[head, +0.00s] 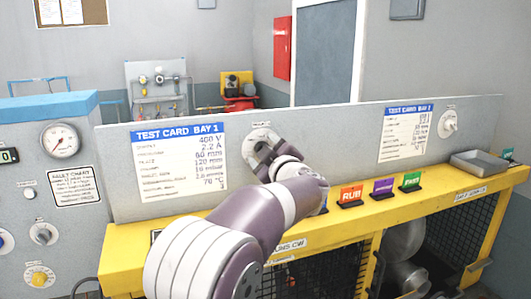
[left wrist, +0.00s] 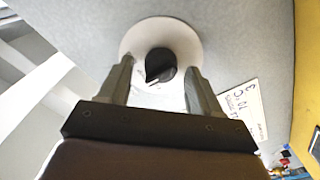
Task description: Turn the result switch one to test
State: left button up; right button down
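The result switch by the bay 1 card is a black knob (left wrist: 160,66) on a round pale plate (left wrist: 185,42), set in the grey panel. In the head view its plate (head: 260,131) shows above my left gripper (head: 262,150), which hides most of the knob. My left gripper (left wrist: 163,82) is open in the left wrist view, with one finger on each side of the knob and a visible gap to both. The knob's pale pointer mark faces toward the lower left in that view. The plate's lettering is too small to read. My right gripper is not in view.
The bay 1 test card (head: 180,162) is left of the switch. A second switch (head: 449,123) sits by the bay 2 card (head: 407,133). Several coloured signs, including an orange one (head: 351,195), stand on the yellow bench ledge (head: 330,222). A metal tray (head: 484,161) is at the right.

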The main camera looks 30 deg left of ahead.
pick_arm(q)
jog(key=shift+d, duration=0.1)
jog(key=b+v, duration=0.4)
jog(key=v, duration=0.8)
jog(key=shift+s+b, duration=0.25)
jog(key=shift+b, duration=0.05)
jog(key=shift+d, duration=0.15)
